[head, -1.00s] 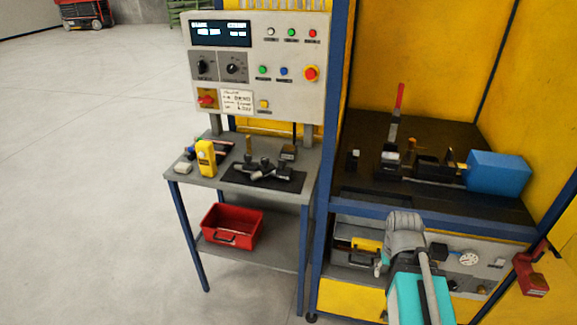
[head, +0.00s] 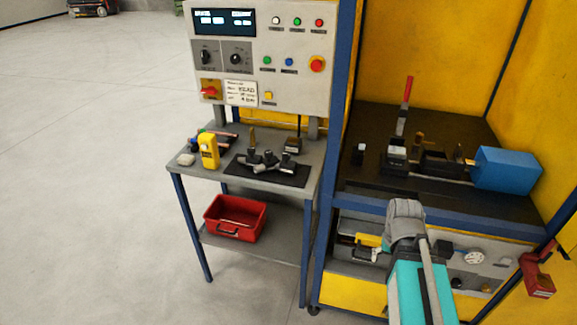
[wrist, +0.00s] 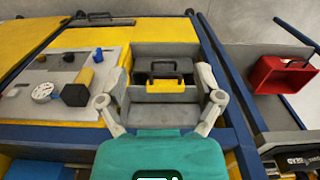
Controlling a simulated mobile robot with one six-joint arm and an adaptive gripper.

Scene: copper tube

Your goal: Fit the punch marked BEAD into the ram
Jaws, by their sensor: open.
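Several dark punch-like pieces (head: 268,160) stand on a black mat (head: 290,177) on the side table; their markings are too small to read, so I cannot tell which is BEAD. The machine with the red lever (head: 405,100) stands on the dark bench to the right, with dark blocks in line with a blue box (head: 507,169); I cannot make out the ram's socket. My gripper (wrist: 160,78) is open and empty in the wrist view, its fingers spread over an open grey compartment at the bench front. In the head view my arm hides most of it.
The compartment holds a yellow block (wrist: 172,86) and a black handle. A red bin (head: 235,218) sits on the side table's lower shelf. A yellow device (head: 208,151) stands on its top. A blue post (head: 335,150) separates table and bench. A control panel (head: 260,55) rises behind.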

